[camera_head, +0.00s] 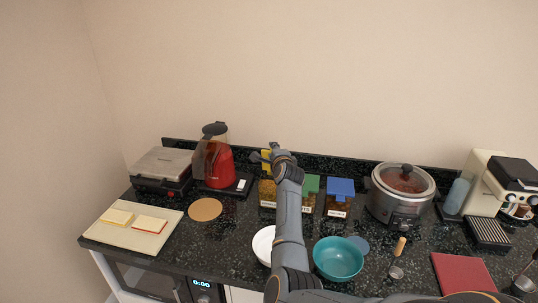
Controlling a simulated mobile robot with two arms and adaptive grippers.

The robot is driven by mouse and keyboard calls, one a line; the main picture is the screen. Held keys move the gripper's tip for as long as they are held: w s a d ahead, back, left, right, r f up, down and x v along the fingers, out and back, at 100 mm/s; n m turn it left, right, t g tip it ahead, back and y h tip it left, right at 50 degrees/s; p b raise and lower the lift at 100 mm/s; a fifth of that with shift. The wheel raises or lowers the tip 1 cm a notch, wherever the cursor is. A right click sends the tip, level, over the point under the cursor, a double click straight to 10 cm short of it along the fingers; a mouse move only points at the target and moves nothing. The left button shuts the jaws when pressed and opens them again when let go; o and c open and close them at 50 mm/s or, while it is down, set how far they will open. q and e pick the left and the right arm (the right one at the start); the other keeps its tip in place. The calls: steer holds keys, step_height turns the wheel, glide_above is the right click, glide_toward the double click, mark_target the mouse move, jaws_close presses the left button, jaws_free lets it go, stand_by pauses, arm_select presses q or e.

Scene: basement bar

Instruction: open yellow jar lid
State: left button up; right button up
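The yellow-lidded jar (267,188) stands at the back of the black counter, left of the jars with a green lid (312,183) and a blue lid (340,187). Part of the yellow lid (266,166) shows beside my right gripper (264,156). My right arm reaches up from the bottom edge and covers the right side of this jar and part of the green-lidded one. The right gripper is at the yellow lid, small and partly hidden by its own wrist; its finger opening and any contact are unclear. My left gripper is not in view.
A red kettle or blender (219,168) and a sandwich press (162,168) stand left of the jars. A slow cooker (400,205) stands right. A white bowl (262,245) and a teal bowl (338,260) flank my arm in front. A round cork mat (205,209) lies left.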

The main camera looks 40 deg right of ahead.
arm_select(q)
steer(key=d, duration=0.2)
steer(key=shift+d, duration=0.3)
arm_select(e)
steer(key=v, duration=1.1)
steer(key=shift+s+d+f, duration=0.15)
steer(key=shift+s+d, duration=0.15)
steer(key=shift+s, duration=0.2)
